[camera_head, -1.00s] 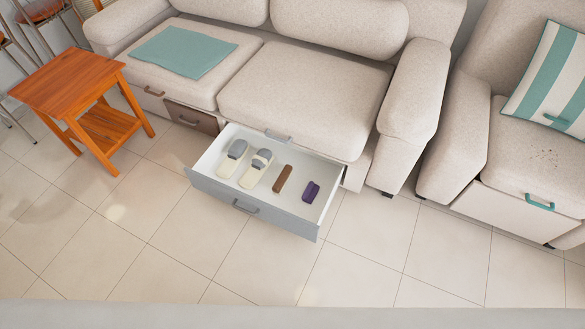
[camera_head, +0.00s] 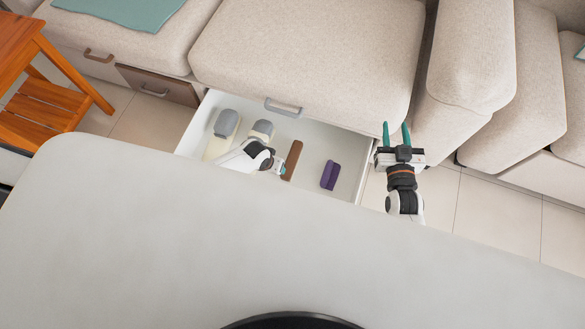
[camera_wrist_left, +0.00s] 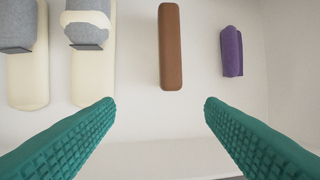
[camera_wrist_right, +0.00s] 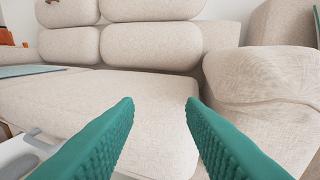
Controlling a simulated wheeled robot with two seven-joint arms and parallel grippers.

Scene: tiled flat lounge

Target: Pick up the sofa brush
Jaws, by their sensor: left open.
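A long brown bar (camera_head: 292,160), which looks like the sofa brush, lies in the open drawer (camera_head: 358,172). It also shows upright at top centre in the left wrist view (camera_wrist_left: 170,47), but its bristles cannot be made out. My left gripper (camera_wrist_left: 159,103) is open and empty, with its fingertips to either side of and short of the bar's near end. In the head view the left gripper (camera_head: 279,168) is just left of the bar and partly hidden by its own wrist. My right gripper (camera_head: 396,127) is open and empty in front of the sofa, right of the drawer.
A purple item (camera_head: 330,175) lies right of the bar. Two cream-and-grey slippers (camera_head: 226,124) lie to its left. The sofa seat (camera_head: 300,60) overhangs the drawer's back. An orange side table (camera_head: 30,75) stands at left. Floor (camera_head: 490,215) is clear at right.

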